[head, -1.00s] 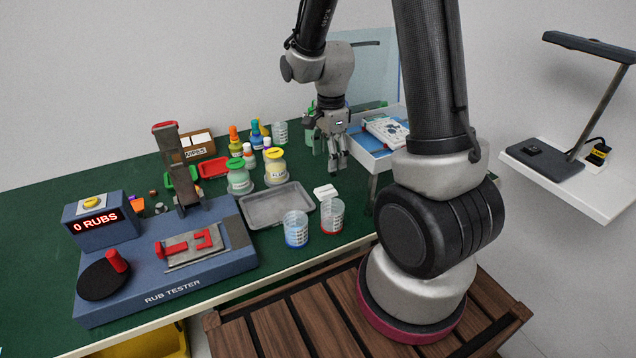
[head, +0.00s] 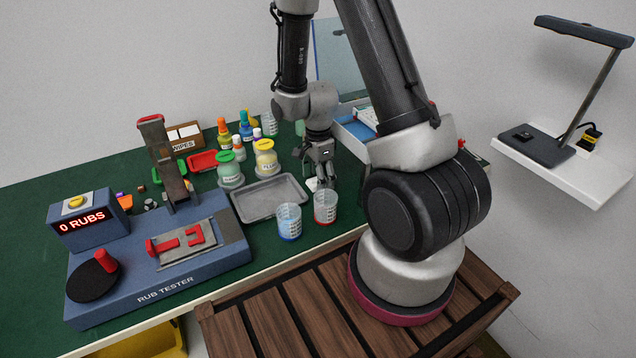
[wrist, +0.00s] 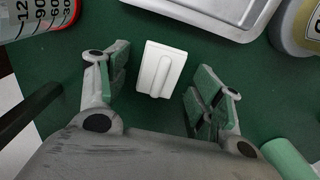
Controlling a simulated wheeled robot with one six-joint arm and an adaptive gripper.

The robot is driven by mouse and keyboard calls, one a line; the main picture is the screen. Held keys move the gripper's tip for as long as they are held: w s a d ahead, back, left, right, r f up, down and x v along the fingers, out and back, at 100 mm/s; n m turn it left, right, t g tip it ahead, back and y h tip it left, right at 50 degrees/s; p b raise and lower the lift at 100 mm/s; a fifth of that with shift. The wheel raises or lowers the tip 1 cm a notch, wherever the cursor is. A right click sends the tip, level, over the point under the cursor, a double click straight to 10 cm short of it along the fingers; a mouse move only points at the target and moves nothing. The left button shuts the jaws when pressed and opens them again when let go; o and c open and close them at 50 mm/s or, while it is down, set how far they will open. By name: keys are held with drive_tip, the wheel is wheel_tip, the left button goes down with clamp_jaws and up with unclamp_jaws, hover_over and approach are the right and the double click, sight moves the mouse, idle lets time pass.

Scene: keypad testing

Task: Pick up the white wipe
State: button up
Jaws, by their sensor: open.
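The white wipe (wrist: 161,69), a small folded white piece with a raised rounded strip, lies on the green table. In the wrist view it sits between my gripper's (wrist: 160,82) two spread fingers, apart from both. In the head view the wipe (head: 312,184) is partly hidden behind my gripper (head: 324,178), which is low over the table just beside the tray. My gripper is open and empty. How high the fingertips are above the table is hard to tell.
A grey metal tray (head: 247,206) lies left of the wipe. A red-marked beaker (head: 325,208) and a blue-marked one (head: 289,224) stand close in front. Lidded jars (head: 265,160) stand behind the tray. A box labelled WIPES (head: 185,139) is at the back.

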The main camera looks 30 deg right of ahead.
drive_tip(key=shift+f, duration=0.1)
drive_tip(key=shift+c, duration=0.2)
drive_tip(key=c, duration=0.8)
drive_tip(key=shift+o, duration=0.2)
wheel_tip(320, 180, up, 10)
drive_tip(key=shift+o, duration=0.5)
